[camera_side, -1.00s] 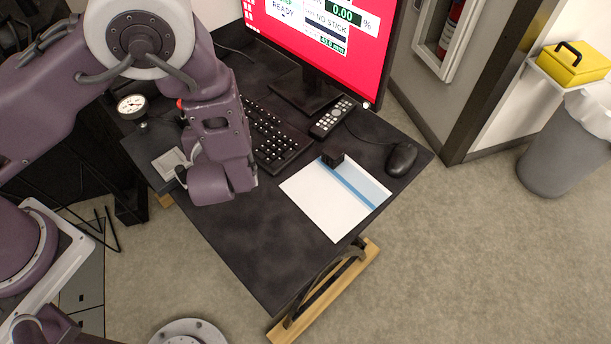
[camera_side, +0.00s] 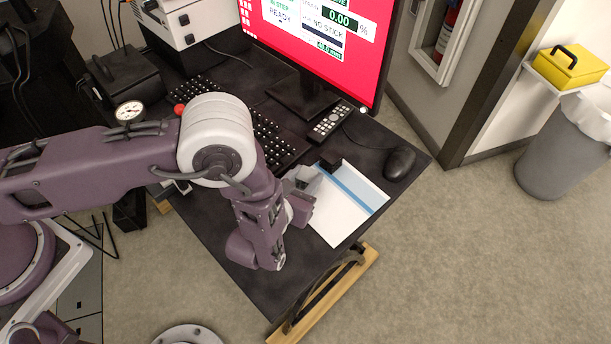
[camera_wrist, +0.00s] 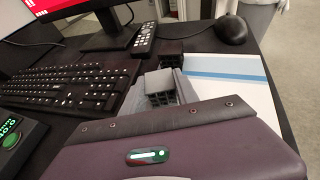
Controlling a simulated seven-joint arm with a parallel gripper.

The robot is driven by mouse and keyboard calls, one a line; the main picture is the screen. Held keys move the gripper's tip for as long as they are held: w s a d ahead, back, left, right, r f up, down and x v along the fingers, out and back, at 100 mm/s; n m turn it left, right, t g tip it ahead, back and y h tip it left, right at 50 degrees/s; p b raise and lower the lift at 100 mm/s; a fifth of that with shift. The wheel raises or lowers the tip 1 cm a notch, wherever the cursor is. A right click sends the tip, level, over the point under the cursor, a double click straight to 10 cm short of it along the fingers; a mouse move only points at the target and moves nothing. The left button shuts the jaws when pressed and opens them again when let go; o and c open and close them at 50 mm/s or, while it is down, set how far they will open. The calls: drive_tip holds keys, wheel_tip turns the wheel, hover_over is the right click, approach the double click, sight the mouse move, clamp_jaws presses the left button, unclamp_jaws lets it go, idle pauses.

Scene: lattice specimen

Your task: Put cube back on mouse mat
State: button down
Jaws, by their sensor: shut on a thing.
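In the side view my gripper (camera_side: 302,183) is at the left edge of the white mouse mat with a blue stripe (camera_side: 340,215). The mat also shows at the right in the wrist view (camera_wrist: 228,76). My wrist hides part of the cube, and its height above the mat is hard to tell.
A black block (camera_side: 330,162) stands by the mat's far corner. A black mouse (camera_side: 400,163) lies right of the mat. A remote (camera_side: 330,122) and a keyboard (camera_side: 275,140) lie behind, before the monitor (camera_side: 320,40). The desk's near part is clear.

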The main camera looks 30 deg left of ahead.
drive_tip(key=c, duration=0.9)
unclamp_jaws()
drive_tip(key=shift+f, duration=0.1)
